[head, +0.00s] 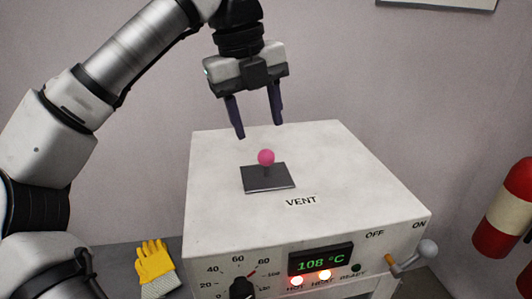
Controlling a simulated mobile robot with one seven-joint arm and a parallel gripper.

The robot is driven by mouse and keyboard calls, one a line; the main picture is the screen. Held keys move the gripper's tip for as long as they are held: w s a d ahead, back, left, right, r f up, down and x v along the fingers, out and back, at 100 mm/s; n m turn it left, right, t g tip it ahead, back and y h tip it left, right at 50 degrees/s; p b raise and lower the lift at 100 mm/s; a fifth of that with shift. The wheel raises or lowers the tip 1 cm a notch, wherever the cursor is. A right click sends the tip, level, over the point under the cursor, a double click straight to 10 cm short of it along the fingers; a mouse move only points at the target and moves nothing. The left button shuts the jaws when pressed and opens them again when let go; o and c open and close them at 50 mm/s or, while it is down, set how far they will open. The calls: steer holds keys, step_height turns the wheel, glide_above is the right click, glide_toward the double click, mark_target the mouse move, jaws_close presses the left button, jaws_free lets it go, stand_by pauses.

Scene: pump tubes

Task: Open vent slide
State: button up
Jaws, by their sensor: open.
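The vent slide (258,181) is a dark flat plate on top of a white box-shaped unit (340,165). A pink round knob (266,157) stands up from the plate on a short stem. A "VENT" label (301,201) lies on the top just in front and to the right of the plate. My gripper (259,131) points down above the back part of the unit's top. Its two dark fingers are apart, with nothing between them. In the picture the fingertips are a little above the knob and do not touch it. Any opening under the plate is hidden.
The unit's front has a display (320,260) reading 108 °C, lit lamps, a dial (242,288) and an OFF/ON lever (410,260). A yellow glove (155,264) lies at left. A red extinguisher (506,213) is at right. The unit's top is otherwise clear.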

mark_target(265, 150)
steer(key=f, duration=0.2)
steer(key=d+f+p, duration=0.1)
steer(key=f, duration=0.5)
steer(key=shift+w+d+p, duration=0.25)
steer(key=shift+w+p, duration=0.05)
steer(key=shift+w, duration=0.05)
